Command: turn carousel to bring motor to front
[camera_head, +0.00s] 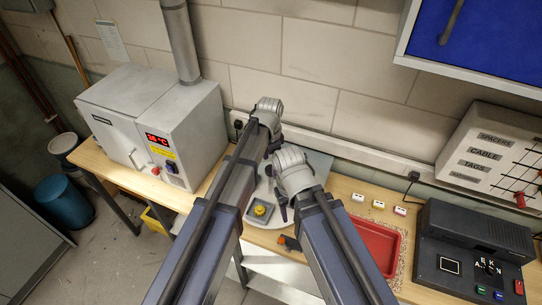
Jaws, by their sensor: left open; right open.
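The carousel, a pale grey round disc (321,162), lies on the wooden bench, partly hidden behind my arms. A grey square block with a yellow round part on top (260,210) sits on its front left side. I cannot tell whether this is the motor. My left gripper (272,144) is open at the far side of the carousel, partly covered by my arm. My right gripper (283,207) is open, lower and nearer, to the right of the grey block and apart from it. Whatever else is on the disc is hidden.
An oven-like grey box (150,125) stands at the left. A small orange and dark part (289,243) is at the bench front. A red tray (376,243), several small labelled blocks (378,205) and a black control box (465,250) are at the right. The wall closes the back.

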